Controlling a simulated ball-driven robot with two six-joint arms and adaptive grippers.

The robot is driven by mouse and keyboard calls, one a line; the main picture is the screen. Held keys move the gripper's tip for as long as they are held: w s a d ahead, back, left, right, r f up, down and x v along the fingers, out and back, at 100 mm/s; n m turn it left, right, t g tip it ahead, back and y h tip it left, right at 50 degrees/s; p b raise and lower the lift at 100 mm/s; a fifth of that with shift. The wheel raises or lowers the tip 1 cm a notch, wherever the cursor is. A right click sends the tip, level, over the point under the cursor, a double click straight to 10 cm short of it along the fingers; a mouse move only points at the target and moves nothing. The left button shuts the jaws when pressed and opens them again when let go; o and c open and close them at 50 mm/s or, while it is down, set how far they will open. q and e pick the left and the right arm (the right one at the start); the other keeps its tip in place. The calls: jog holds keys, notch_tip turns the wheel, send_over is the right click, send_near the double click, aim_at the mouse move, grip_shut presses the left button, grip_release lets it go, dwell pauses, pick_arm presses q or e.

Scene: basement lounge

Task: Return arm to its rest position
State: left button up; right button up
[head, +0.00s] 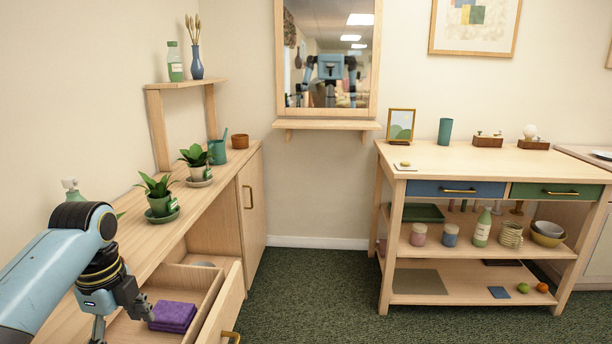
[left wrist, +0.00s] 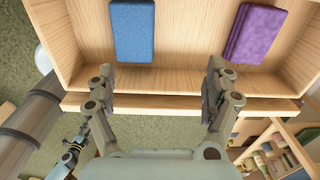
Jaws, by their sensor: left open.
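My left arm comes in from the left of the head view, over the wooden cabinet. My left gripper (head: 120,316) is over the open drawer (head: 233,297), beside a folded purple cloth (head: 173,315). In the left wrist view the gripper (left wrist: 159,80) has its two fingers spread wide with nothing between them. That view shows the purple cloth (left wrist: 254,35) and a folded blue cloth (left wrist: 132,31) lying apart inside the drawer (left wrist: 190,78). The blue cloth is not visible in the head view. My right gripper is not seen in either view.
Potted plants (head: 159,196) (head: 195,162) and a teal watering can (head: 217,150) stand on the cabinet top near my arm. A workbench (head: 440,160) with drawers and shelves stands at the right. Green carpet (head: 310,290) between them is clear. A mirror (head: 328,80) hangs on the back wall.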

pick_arm(q)
jog(key=shift+s+d+f+n, duration=0.1)
jog(key=shift+s+f+n, duration=0.2)
jog(key=shift+s, duration=0.15)
jog(key=shift+s+d+f+n, duration=0.1)
jog(key=shift+s+f+n, duration=0.05)
jog(key=shift+s+n, duration=0.2)
jog(key=s+d+r+n+t, duration=0.25)
jog(key=s+n, duration=0.55)
jog(key=s, duration=0.4)
jog(key=s+d+r+n+t, duration=0.1)
jog(key=s+r+n, duration=0.3)
jog(key=s+n, duration=0.65)
jog(key=s+a+f+m+g, duration=0.1)
jog(key=s+f, duration=0.1)
jog(key=f, duration=1.2)
jog(key=s+a+f+m+g, duration=0.1)
jog(key=s+a+f, duration=0.1)
jog(key=f, duration=1.2)
jog(key=s+f+b, duration=0.1)
jog(key=s+f, duration=1.4)
jog(key=s, duration=0.3)
jog(key=shift+a+n+y, duration=0.3)
jog(key=shift+a+y, duration=0.1)
